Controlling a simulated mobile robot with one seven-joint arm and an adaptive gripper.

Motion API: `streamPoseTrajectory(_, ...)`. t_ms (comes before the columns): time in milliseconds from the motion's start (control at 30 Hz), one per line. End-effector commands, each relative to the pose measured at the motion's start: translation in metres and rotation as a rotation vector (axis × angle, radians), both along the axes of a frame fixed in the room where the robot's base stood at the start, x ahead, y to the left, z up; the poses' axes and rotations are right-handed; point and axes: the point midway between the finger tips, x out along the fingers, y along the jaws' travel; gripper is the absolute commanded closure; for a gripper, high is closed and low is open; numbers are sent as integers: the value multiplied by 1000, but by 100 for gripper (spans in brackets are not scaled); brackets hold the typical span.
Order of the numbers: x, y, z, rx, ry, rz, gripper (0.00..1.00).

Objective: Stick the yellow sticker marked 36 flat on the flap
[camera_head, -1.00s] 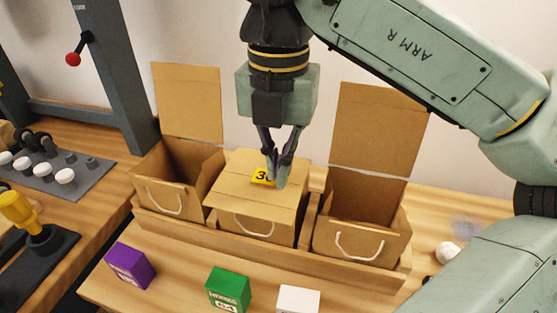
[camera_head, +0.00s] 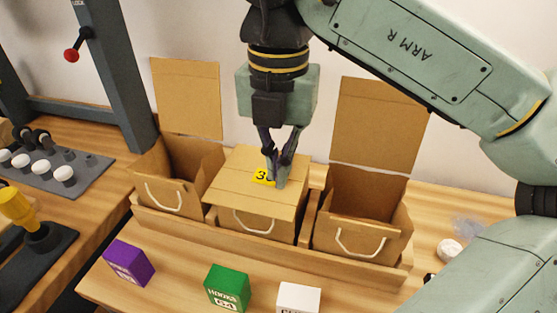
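The yellow sticker (camera_head: 261,177) shows part of a black number, a 3; the rest is hidden by my fingers. It is at the top of the middle cardboard box, over the flap (camera_head: 235,190), which is folded down as a lid. My gripper (camera_head: 276,184) points down with its fingertips close together at the sticker's right edge, and looks shut on it. I cannot tell whether the sticker touches the flap or hovers just above it.
Open boxes stand left (camera_head: 170,195) and right (camera_head: 365,240), lids upright, in a wooden tray (camera_head: 270,258). In front lie a purple block (camera_head: 128,263), a green block (camera_head: 228,288) and a white block (camera_head: 298,298). A lever press stands at the left.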

Motion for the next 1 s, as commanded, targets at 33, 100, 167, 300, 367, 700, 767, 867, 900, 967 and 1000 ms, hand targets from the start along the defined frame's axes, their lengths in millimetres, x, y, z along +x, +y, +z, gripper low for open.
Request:
streamPoseTrajectory(33,0,0,-1,0,0,0,100)
streamPoseTrajectory(100,0,0,-1,0,0,0,100)
streamPoseTrajectory(167,0,0,-1,0,0,0,100)
streamPoseTrajectory(300,0,0,-1,0,0,0,100)
streamPoseTrajectory(367,0,0,-1,0,0,0,100)
streamPoseTrajectory(700,0,0,-1,0,0,0,84)
streamPoseTrajectory(767,0,0,-1,0,0,0,80)
streamPoseTrajectory(867,0,0,-1,0,0,0,78)
streamPoseTrajectory(900,0,0,-1,0,0,0,78)
streamPoseTrajectory(967,0,0,-1,0,0,0,78)
streamPoseTrajectory(1000,0,0,-1,0,0,0,78)
